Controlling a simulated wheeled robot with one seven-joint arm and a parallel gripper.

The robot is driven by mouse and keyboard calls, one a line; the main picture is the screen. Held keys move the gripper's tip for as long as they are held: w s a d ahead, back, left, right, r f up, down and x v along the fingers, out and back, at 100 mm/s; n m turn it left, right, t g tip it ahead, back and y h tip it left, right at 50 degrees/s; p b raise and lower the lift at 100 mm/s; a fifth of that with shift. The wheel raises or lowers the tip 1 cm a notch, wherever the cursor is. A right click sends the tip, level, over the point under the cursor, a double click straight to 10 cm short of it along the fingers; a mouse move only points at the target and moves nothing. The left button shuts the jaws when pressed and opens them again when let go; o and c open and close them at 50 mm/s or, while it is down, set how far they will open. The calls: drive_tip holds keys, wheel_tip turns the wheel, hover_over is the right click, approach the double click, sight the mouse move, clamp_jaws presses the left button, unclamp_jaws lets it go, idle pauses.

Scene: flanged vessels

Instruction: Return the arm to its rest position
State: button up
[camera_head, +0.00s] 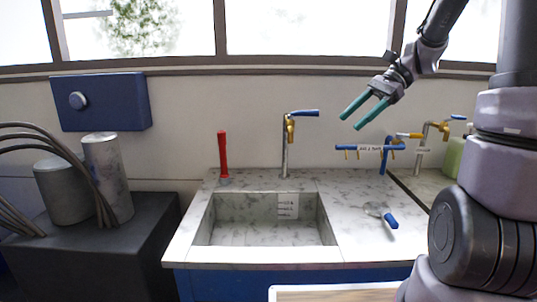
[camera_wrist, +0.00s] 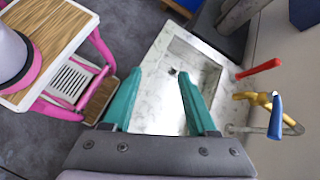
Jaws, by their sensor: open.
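My gripper (camera_head: 356,115) has two teal fingers and hangs in the air above the right part of the sink counter. The fingers are apart with nothing between them. In the wrist view my gripper (camera_wrist: 163,100) points down toward the marble sink counter (camera_wrist: 152,68), with the basin beyond the fingertips. My arm comes in from the upper right in the head view and is bent, with the gripper angled down and left.
A sink basin (camera_head: 265,220) with a brass-and-blue tap (camera_head: 290,130) and a red-handled tool (camera_head: 222,155) is below left. A blue rack (camera_head: 368,148) and a blue-handled tool (camera_head: 390,218) are near the gripper. Metal cylinders (camera_head: 108,175) stand left. A pink-framed cart (camera_wrist: 75,75) shows.

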drive_tip(key=s+d+r+n+t+h, duration=0.1)
drive_tip(key=s+r+n+t+h, duration=0.2)
drive_tip(key=s, duration=0.3)
drive_tip(key=s+d+r+n+t+h, duration=0.1)
drive_tip(key=s+r+n+t+h, duration=0.2)
drive_tip(key=s+n+t+h, duration=0.1)
drive_tip(key=shift+s+d+n+t+h, duration=0.35)
drive_tip(key=shift+s+n+t, duration=0.35)
drive_tip(key=shift+s+t, duration=0.4)
